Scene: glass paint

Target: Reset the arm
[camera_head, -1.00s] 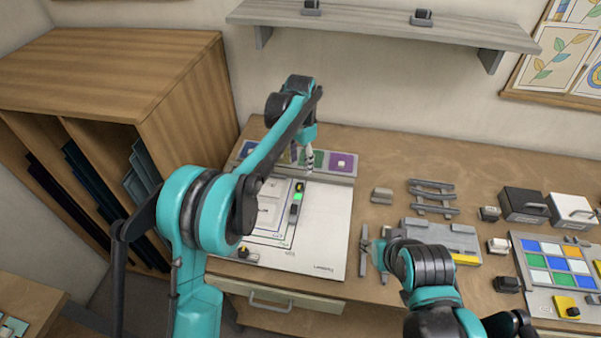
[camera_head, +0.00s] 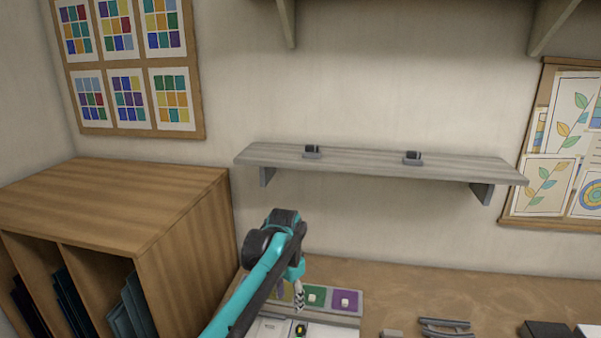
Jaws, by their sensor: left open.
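My left arm reaches in from the bottom of the head view. Its gripper (camera_head: 299,294) points down over the strip of coloured pads at the back of the workbench. It is open, and nothing shows between its fingers. Whether the fingertips touch anything below cannot be told. My right arm and gripper are outside the view.
A grey wall shelf (camera_head: 370,163) with two small dark clips hangs above the bench (camera_head: 420,295). A wooden cabinet (camera_head: 110,205) with sheet slots stands at left. A white board (camera_head: 270,330) and grey rack (camera_head: 443,327) show at the bottom edge.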

